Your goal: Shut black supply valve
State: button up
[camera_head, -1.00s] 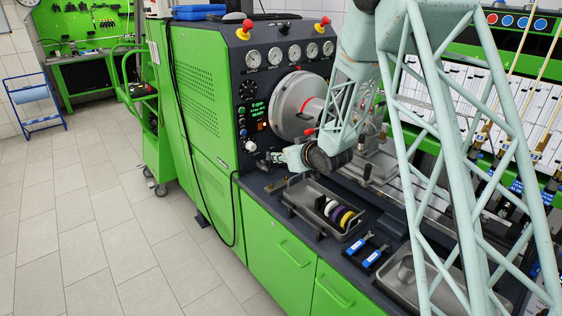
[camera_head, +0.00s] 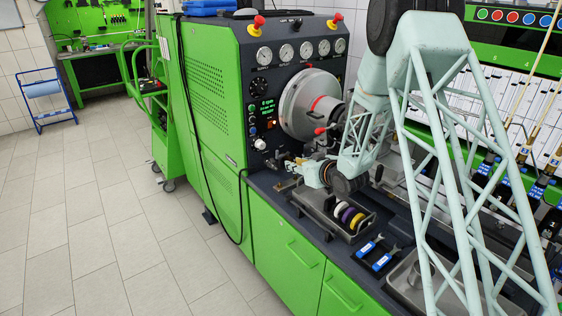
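The green test bench has a dark control panel with a round black knob (camera_head: 259,87) at its upper left; I cannot tell for sure whether this is the supply valve. A white knob (camera_head: 259,144) sits low on the same panel. My gripper (camera_head: 284,164) is low in front of the panel, above the dark worktop and to the lower right of the white knob. Its fingers are small and blend with the fittings behind them, so I cannot tell whether they are open or touching anything. My arm hides part of the bench behind it.
A grey tray (camera_head: 318,221) with coloured rings stands on the worktop below my arm. Blue-handled tools (camera_head: 373,255) lie to its right. A big round flange (camera_head: 310,105) with a red-tipped lever is close to my arm.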

aim_at(281, 160)
jog(key=shift+w, duration=0.1)
jog(key=shift+b+x, duration=0.4)
jog(key=shift+x, duration=6.4)
jog(key=shift+f, duration=0.1)
grip_shut()
